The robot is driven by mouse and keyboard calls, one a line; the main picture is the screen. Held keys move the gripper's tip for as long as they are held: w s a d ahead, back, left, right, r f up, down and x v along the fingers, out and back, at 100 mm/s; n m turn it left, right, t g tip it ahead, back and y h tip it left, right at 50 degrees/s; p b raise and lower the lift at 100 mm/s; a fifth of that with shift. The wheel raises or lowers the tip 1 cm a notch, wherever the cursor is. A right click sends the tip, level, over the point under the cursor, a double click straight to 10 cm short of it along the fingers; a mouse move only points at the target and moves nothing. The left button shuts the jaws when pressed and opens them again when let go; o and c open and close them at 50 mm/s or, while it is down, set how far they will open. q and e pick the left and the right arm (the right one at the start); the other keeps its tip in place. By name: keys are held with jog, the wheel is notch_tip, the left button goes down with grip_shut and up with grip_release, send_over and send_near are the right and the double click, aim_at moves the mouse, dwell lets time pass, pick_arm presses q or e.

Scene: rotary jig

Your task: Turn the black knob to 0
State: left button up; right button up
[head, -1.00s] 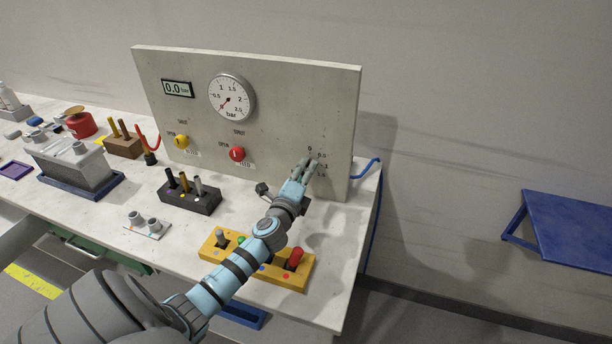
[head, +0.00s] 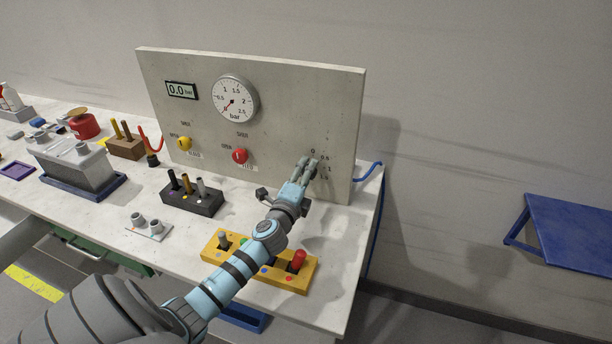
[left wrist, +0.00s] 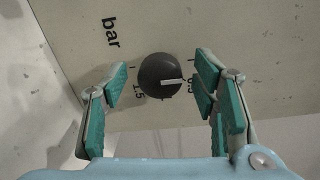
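The black knob (left wrist: 160,75) is round with a white pointer line and sits on the upright panel (head: 270,120). In the left wrist view its pointer aims right, towards the 0.5 mark. The knob stands between the fingers of my left gripper (left wrist: 161,82), which is open, with a gap on both sides. In the head view my left gripper (head: 309,164) is at the panel's lower right and hides the knob. The marks 0 and 0.5 show beside the fingertips. My right gripper is not in view.
A round gauge (head: 235,99), a 0.0 bar display (head: 181,89), a yellow knob (head: 184,143) and a red knob (head: 240,156) are on the panel. A yellow block (head: 225,255) with levers lies under my left arm. A black holder (head: 190,197) stands left of it.

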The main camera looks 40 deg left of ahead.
pick_arm(q)
jog(key=shift+d, duration=0.1)
jog(key=v, duration=1.2)
jog(key=shift+r, duration=0.15)
